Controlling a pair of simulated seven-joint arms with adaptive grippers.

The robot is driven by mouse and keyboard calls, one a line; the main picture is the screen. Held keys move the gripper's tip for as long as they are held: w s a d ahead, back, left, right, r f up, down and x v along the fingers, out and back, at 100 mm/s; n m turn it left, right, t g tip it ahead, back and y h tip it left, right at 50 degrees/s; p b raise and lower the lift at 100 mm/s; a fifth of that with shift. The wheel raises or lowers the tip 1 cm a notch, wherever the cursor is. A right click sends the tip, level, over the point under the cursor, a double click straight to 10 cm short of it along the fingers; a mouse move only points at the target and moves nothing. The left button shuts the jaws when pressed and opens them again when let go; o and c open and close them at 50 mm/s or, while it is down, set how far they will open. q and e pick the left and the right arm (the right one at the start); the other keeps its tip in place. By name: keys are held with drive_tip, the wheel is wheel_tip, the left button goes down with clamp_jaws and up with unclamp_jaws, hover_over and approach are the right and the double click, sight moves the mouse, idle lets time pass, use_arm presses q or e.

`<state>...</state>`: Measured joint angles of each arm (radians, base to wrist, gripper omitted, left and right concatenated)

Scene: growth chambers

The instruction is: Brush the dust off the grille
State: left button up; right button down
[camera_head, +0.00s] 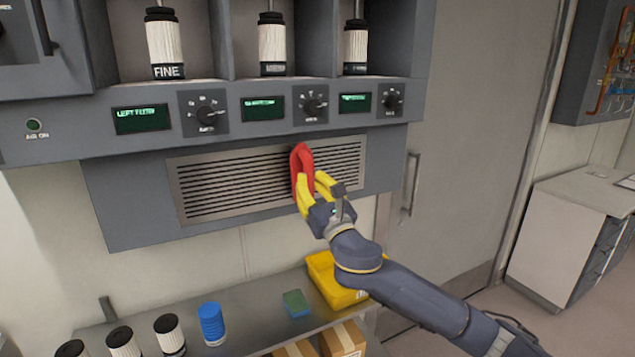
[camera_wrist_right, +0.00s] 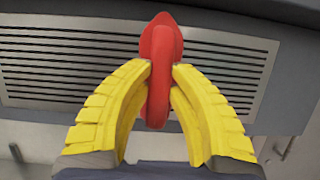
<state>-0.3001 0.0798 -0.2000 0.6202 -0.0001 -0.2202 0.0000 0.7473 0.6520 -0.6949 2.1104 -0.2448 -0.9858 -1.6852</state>
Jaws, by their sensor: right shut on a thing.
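The grille (camera_head: 230,184) is a metal panel of dark horizontal slots on the grey front below the dials. It also fills the back of the right wrist view (camera_wrist_right: 70,70). My right gripper (camera_head: 304,184) has yellow fingers and is shut on a red brush (camera_head: 302,157). The brush stands upright between the fingertips, in front of the right half of the grille. In the right wrist view the red brush (camera_wrist_right: 158,60) hides part of the slots. I cannot tell whether it touches the grille. No dust can be made out. My left gripper is not in view.
Above the grille are dials and small displays (camera_head: 142,119), with filter cartridges (camera_head: 164,42) in bays. The shelf (camera_head: 245,325) below holds a yellow tray (camera_head: 322,268), a green-blue sponge (camera_head: 296,303), a blue cylinder (camera_head: 211,324) and several white filters. A door handle (camera_head: 413,185) is to the right.

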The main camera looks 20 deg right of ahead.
drive_tip(key=shift+s+a, duration=0.15)
drive_tip(key=shift+a, duration=1)
drive_tip(key=shift+s+a, duration=0.15)
drive_tip(key=shift+a, duration=0.95)
drive_tip(key=shift+a, duration=0.1)
drive_tip(key=s+a, duration=0.1)
drive_tip(key=a, duration=0.9)
drive_tip(key=shift+s, duration=0.1)
drive_tip(key=shift+s+d, duration=0.25)
drive_tip(key=shift+s, duration=1.25)
drive_tip(key=shift+s+d, duration=0.2)
drive_tip(key=shift+s, duration=1.25)
drive_tip(key=shift+s, duration=0.1)
drive_tip(key=shift+s+d, duration=0.15)
drive_tip(key=shift+s, duration=1.25)
